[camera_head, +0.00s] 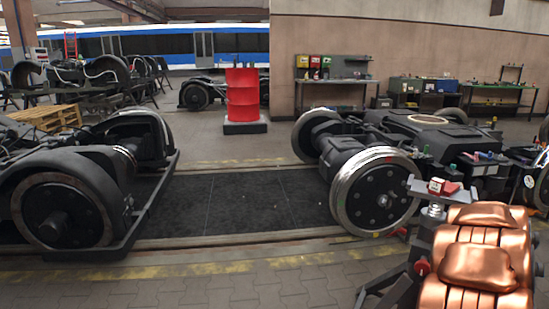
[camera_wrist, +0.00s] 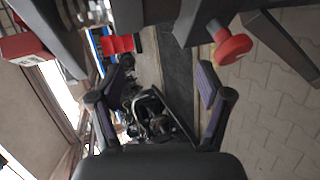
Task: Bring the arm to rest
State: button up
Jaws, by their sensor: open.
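My gripper (camera_wrist: 164,62) shows in the wrist view with its two dark fingers spread wide apart. Nothing is between them; the floor and a bogie show through the gap at a distance. My gripper and arm cannot be made out in the head view. A grey stand (camera_wrist: 187,20) with a red knob (camera_wrist: 232,46) crosses the top of the wrist view, near the fingers. A red box (camera_wrist: 22,46) shows at its upper left.
In the head view, a jack-like stand (camera_head: 433,211) carries a small red-and-white box (camera_head: 437,186) beside a shiny copper-coloured object (camera_head: 480,265). Bogies stand left (camera_head: 60,212) and right (camera_head: 382,195). A red barrel (camera_head: 243,95) stands behind. The dark floor strip (camera_head: 240,204) between the bogies is clear.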

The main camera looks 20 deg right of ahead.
jog(key=w+a+r+m+g+h+p, duration=0.25)
jog(key=a+r+m+g+p, duration=0.3)
jog(key=r, duration=0.65)
jog(key=s+a+r+m+g+y+p, duration=0.1)
jog(key=s+a+r+m+y+p, duration=0.1)
jog(key=a, duration=1)
jog(key=s+a+r+m+g+y+p, duration=0.2)
jog(key=s+a+r+p, duration=0.3)
jog(key=a, duration=0.8)
jog(key=s+a+r+m+g+y+p, duration=0.2)
jog(key=s+a+r+p, duration=0.2)
jog(key=a, duration=0.8)
jog(key=shift+s+a+p, duration=0.2)
jog(key=shift+s+p, duration=0.55)
jog(key=shift+p, duration=0.45)
jog(key=s+a+r+g+y+p, duration=0.1)
jog(key=s+a, duration=0.3)
jog(key=s+a+r+g+y+p, duration=0.1)
jog(key=s+a, duration=0.3)
jog(key=s+a+r+g+y+p, duration=0.1)
jog(key=s+a+p, duration=0.1)
jog(key=s+a, duration=0.3)
jog(key=shift+s+r, duration=0.1)
jog(key=shift+r, duration=0.15)
jog(key=shift+c, duration=0.3)
